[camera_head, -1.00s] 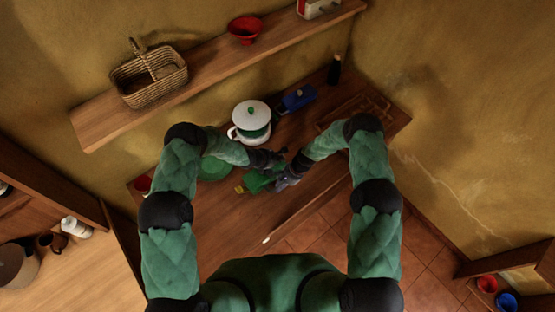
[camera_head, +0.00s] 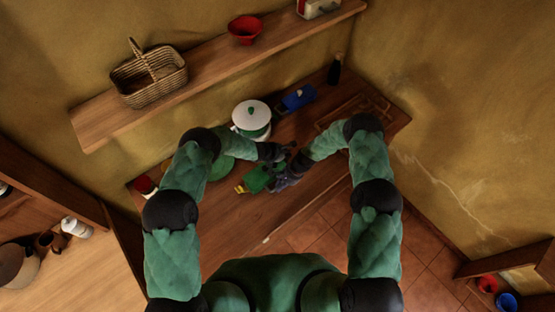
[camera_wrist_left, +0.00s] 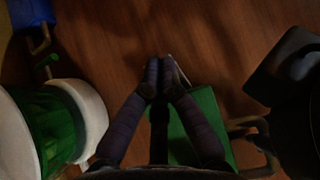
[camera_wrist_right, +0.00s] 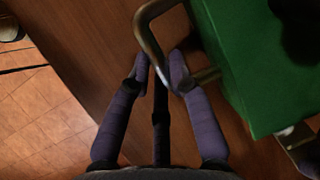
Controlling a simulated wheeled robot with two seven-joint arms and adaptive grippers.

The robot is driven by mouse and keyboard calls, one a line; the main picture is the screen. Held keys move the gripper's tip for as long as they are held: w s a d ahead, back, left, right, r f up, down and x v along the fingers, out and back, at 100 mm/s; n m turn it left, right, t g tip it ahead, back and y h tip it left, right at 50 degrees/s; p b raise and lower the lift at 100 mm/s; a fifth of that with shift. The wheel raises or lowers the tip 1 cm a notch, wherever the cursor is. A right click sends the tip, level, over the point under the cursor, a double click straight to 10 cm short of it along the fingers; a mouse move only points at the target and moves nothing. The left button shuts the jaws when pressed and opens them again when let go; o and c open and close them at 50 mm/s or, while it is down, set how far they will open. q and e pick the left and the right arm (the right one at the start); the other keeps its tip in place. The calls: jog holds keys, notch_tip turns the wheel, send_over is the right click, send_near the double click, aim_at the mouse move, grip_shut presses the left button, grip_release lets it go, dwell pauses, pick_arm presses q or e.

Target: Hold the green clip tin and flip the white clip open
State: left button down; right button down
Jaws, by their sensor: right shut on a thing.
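The green clip tin (camera_head: 257,179) stands on the wooden counter between my grippers; it also shows in the left wrist view (camera_wrist_left: 205,125) and the right wrist view (camera_wrist_right: 245,60). My right gripper (camera_wrist_right: 160,65) is shut on the tin's metal wire loop (camera_wrist_right: 147,30), beside the green wall. My left gripper (camera_head: 288,153) is beyond the tin in the head view. Its fingertips (camera_wrist_left: 161,65) are together beside the tin, with nothing visible between them. A pale sliver shows by those fingertips. I cannot tell whether it is the white clip.
A white lidded pot (camera_head: 250,117) and a blue container (camera_head: 298,98) stand behind the tin. A green plate (camera_head: 221,167) lies to the left, partly behind my left arm. The counter's front (camera_head: 235,225) is clear. A basket (camera_head: 149,80) and a red bowl (camera_head: 245,30) sit on the shelf.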

pick_arm(q)
jog(key=shift+w+d+f, duration=0.1)
jog(key=shift+w+d, duration=0.15)
jog(key=shift+d, duration=0.15)
dwell(0.6)
jog(key=shift+s+a+f, duration=0.3)
jog(key=shift+s+a, duration=0.15)
jog(key=shift+a, duration=0.2)
notch_tip(320, 180, up, 10)
jog(key=shift+t+h, duration=0.3)
jog(key=shift+h, duration=0.2)
jog(key=s+a, duration=0.2)
jog(key=a, duration=0.1)
jog(key=s+a, duration=0.2)
jog(key=a, duration=0.1)
jog(key=s+a, duration=0.2)
jog(key=a, duration=0.1)
jog(key=shift+s+a+f, duration=0.2)
jog(key=shift+s+f, duration=0.1)
jog(key=shift+s, duration=0.1)
jog(key=x, duration=1.2)
jog(key=shift+d+r, duration=0.1)
jog(key=shift+r, duration=0.05)
jog(key=shift+w+d+f, duration=0.45)
jog(key=shift+w+d, duration=0.1)
jog(key=shift+d, duration=0.15)
